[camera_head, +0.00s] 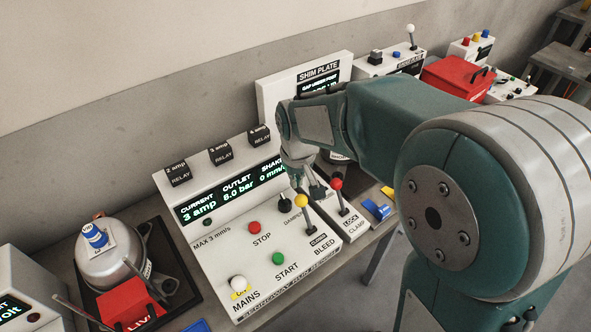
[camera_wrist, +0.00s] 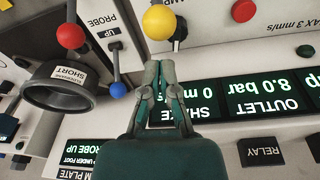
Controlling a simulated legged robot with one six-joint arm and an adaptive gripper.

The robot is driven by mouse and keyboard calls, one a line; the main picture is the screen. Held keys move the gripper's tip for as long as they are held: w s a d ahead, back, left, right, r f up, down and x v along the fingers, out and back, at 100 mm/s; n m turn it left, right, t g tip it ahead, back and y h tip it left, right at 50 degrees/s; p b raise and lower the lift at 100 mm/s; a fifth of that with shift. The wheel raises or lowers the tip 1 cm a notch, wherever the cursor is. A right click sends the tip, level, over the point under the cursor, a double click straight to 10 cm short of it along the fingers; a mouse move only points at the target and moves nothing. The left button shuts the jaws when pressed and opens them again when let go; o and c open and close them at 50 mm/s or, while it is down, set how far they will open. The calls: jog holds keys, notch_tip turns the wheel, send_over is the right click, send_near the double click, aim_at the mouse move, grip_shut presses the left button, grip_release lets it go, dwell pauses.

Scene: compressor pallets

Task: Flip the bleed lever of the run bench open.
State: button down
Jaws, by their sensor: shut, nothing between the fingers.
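The run bench (camera_head: 222,246) is a white console with a sloped display reading 3 amp, 8.0 bar and 0 mm/s. Its bleed lever, topped by a yellow ball (camera_head: 302,200), stands at the right end by the BLEED label, with a small CLOSED tag at its base. The yellow ball also shows at the top of the wrist view (camera_wrist: 160,22). My gripper (camera_wrist: 160,64) is shut and empty, its tips just below the ball in that picture; I cannot tell whether they touch.
A red-ball lever (camera_head: 337,184) on the lock clamp stands close at right; a blue-ball probe lever (camera_wrist: 118,90) is near my fingers in the wrist view. The black damper knob (camera_head: 284,199), red stop button (camera_head: 254,228) and green start button (camera_head: 278,258) are beside the lever.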

aim_at(305, 214)
jog(key=shift+w+a+f, duration=0.15)
jog(key=shift+a+f, duration=0.05)
jog(key=shift+f, duration=0.75)
jog(key=shift+w+a+f, duration=0.15)
jog(key=shift+f, duration=0.8)
jog(key=shift+d, duration=0.15)
